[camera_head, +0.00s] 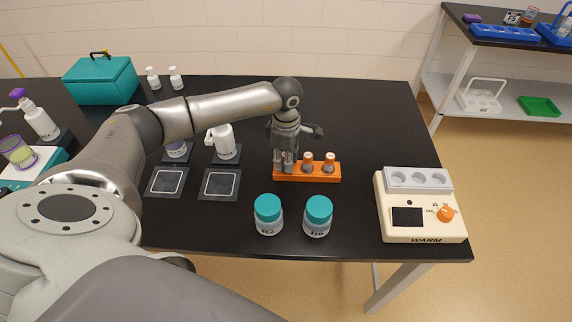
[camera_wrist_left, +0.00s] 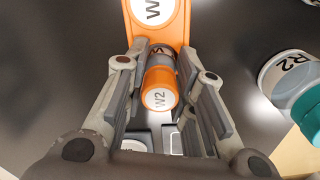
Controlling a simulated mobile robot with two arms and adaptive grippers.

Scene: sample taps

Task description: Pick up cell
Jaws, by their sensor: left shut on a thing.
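An orange rack (camera_head: 312,178) stands on the black bench and holds two orange-topped cells, a middle one (camera_head: 308,162) and a right one (camera_head: 329,163). My left gripper (camera_head: 285,163) points down at the rack's left end. In the left wrist view its fingers are shut on a cell with an orange cap marked W2 (camera_wrist_left: 160,98). The orange rack (camera_wrist_left: 176,32) with a white round label shows just beyond that cell. The gripper hides most of this cell in the head view. I cannot tell whether it is clear of the rack. My right gripper is not in view.
Two teal-capped bottles (camera_head: 268,215) (camera_head: 317,217) stand in front of the rack. A cream warmer (camera_head: 420,218) with a grey block is at the right. Dark pads (camera_head: 220,184) and white bottles lie left. Bench between rack and warmer is clear.

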